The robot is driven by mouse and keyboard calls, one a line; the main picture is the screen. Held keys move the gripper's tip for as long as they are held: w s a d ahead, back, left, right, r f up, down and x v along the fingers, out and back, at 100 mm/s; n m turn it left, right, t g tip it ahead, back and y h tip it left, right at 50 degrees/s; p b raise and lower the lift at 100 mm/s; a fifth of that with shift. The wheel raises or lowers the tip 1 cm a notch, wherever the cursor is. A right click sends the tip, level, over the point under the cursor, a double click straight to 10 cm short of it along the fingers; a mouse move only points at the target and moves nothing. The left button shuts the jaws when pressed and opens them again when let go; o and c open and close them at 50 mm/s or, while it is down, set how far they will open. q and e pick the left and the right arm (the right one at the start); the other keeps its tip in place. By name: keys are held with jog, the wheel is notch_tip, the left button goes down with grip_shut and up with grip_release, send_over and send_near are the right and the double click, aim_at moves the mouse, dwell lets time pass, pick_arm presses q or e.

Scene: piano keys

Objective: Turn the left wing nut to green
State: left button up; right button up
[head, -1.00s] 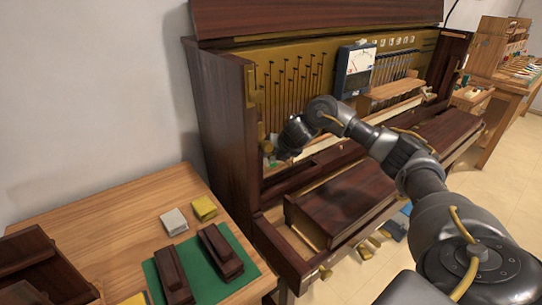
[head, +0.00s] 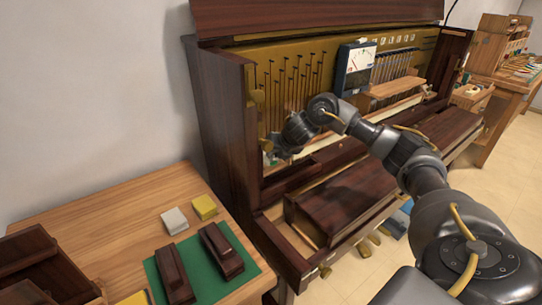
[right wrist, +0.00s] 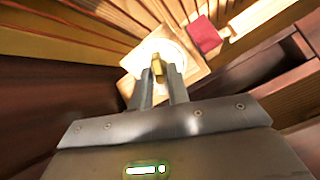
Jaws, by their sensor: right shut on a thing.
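The left wing nut (right wrist: 157,66) is a small brass piece seen in the right wrist view. It stands in front of a bright, washed-out round dial (right wrist: 172,47) on a light wooden plate. My right gripper (right wrist: 159,84) is shut on the wing nut, with one finger on either side of it. In the head view my right gripper (head: 273,149) reaches to the left end of the piano's inside, and its wrist hides most of the nut. I cannot tell the dial's colour under the glare. My left gripper is not in view.
The open piano (head: 222,130) has a dark side wall close to the gripper. A red block (right wrist: 205,35) sits beside the dial plate. A meter (head: 355,68) stands further right. A wooden table (head: 120,215) with a green mat (head: 222,280) is at the left front.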

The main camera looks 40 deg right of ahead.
jog(key=shift+n, duration=0.4)
jog(key=shift+n, duration=0.7)
jog(key=shift+n+b, duration=0.35)
jog(key=shift+n, duration=0.45)
jog(key=shift+n, duration=0.3)
jog(key=o, duration=0.4)
jog(key=shift+n, duration=0.3)
jog(key=o, duration=0.5)
